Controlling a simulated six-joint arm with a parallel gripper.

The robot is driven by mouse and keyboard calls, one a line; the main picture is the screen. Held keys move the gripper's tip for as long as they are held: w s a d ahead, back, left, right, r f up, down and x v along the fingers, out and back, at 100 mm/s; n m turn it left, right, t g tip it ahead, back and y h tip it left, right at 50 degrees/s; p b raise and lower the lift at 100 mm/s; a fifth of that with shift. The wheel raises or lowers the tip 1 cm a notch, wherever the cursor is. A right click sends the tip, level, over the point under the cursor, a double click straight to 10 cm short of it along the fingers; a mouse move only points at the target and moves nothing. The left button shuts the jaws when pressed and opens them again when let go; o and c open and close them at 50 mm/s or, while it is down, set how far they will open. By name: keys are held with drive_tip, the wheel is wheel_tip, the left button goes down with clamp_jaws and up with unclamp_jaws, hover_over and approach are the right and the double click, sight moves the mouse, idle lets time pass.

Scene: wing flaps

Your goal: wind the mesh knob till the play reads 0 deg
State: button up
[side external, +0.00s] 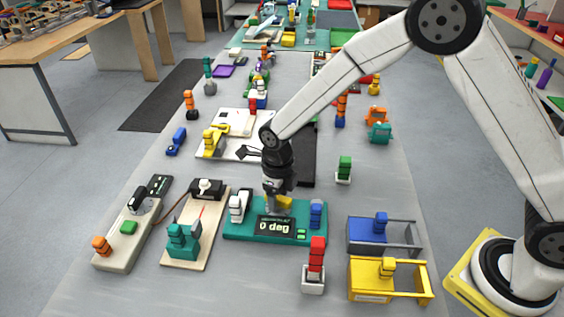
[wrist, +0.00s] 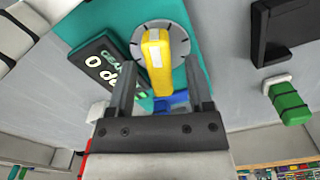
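A teal unit (side external: 240,232) stands on the bench with a dark display (side external: 275,226) that reads "0 deg". The display also shows in the wrist view (wrist: 108,70), tilted and partly hidden. A yellow knob (side external: 285,202) sits on top of the unit; in the wrist view the yellow bar (wrist: 157,62) stands on a round grey dial. No label shows which knob is the mesh knob. My gripper (side external: 277,204) is right over the yellow knob. In the wrist view my gripper's fingers (wrist: 161,75) are apart, one each side of the bar, with gaps visible.
A red block on a white base (side external: 315,265) stands close in front. Blue (side external: 368,238) and yellow (side external: 367,283) drawers are at right. A cream board with a teal device (side external: 183,243) is left.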

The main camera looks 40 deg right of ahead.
drive_tip(key=shift+r, duration=0.15)
drive_tip(key=shift+r, duration=3.8)
drive_tip(key=s+d+n+t, duration=0.1)
drive_tip(key=s+d+n, duration=0.6)
drive_tip(key=n, duration=0.8)
drive_tip(key=s+d+n+t, duration=0.1)
drive_tip(key=s+d+n, duration=0.6)
drive_tip(key=n, duration=0.9)
drive_tip(key=shift+s+r+t, duration=0.3)
drive_tip(key=shift+s, duration=0.75)
